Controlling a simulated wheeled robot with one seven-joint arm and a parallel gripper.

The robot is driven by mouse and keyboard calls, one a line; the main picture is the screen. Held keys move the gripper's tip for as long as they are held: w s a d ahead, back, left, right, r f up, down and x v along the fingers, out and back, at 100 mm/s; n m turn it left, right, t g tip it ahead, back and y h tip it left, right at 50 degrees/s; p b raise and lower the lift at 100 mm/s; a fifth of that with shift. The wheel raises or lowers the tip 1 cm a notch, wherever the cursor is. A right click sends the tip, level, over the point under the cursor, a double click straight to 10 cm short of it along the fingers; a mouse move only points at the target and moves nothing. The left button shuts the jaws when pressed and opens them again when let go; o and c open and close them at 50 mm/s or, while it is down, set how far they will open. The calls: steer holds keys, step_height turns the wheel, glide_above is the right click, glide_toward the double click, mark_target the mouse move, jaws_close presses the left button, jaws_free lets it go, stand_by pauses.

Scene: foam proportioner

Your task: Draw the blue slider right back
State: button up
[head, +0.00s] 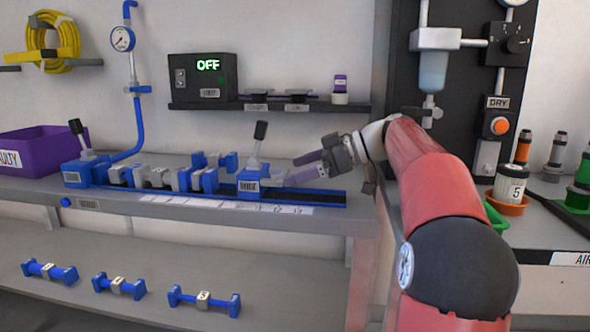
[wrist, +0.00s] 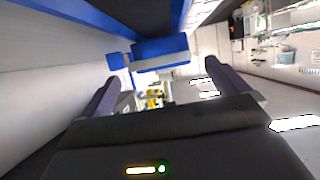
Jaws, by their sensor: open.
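The blue slider (head: 258,183) is a blue block with a pale label and an upright black-topped lever. It sits on a dark and blue rail (head: 325,197) on the bench. My gripper (head: 293,168) is open, at the slider's right side, with its fingers pointing left at it. In the wrist view, my open gripper (wrist: 157,85) has a dark finger on each side and a blue part (wrist: 160,52) ahead between them, probably the slider. I cannot tell whether the fingers touch it.
Left of the slider, grey and blue pieces (head: 155,177) stand in a row up to a blue end block (head: 85,170) with another lever. A purple bin (head: 30,152) is at the far left. Several blue spool-like parts (head: 118,285) lie on the lower shelf. A panel reads OFF (head: 204,80).

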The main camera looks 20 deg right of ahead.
steer(key=shift+x, duration=0.85)
steer(key=shift+c, duration=0.5)
